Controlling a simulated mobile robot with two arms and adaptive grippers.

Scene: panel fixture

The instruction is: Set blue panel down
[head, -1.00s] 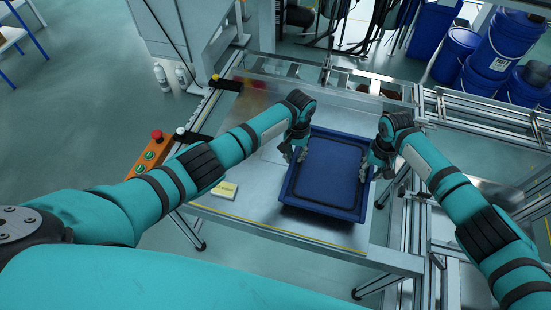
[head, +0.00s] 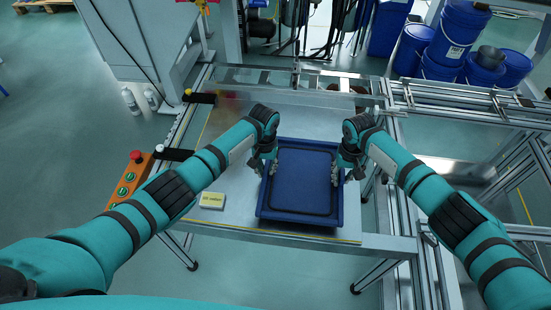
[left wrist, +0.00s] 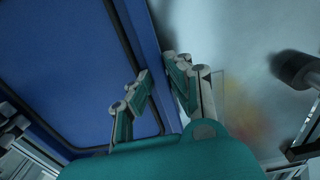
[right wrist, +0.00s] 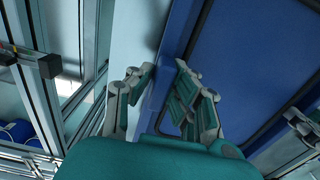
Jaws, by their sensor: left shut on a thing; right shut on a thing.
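The blue panel (head: 301,180) is a shallow tray-like rectangle with a dark seam line inside its raised rim. In the head view it is over the metal table (head: 222,180), near its front edge; whether it touches the table I cannot tell. My left gripper (head: 270,168) is shut on its left rim, and my right gripper (head: 337,172) is shut on its right rim. In the left wrist view the fingers (left wrist: 158,88) straddle the panel's edge (left wrist: 95,70). In the right wrist view the fingers (right wrist: 160,85) straddle the opposite edge (right wrist: 240,60).
A yellow-labelled block (head: 212,201) lies on the table left of the panel. An orange button box (head: 128,184) is at the table's left side. Aluminium rails (head: 400,220) run along the right. Bare table lies behind the panel.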

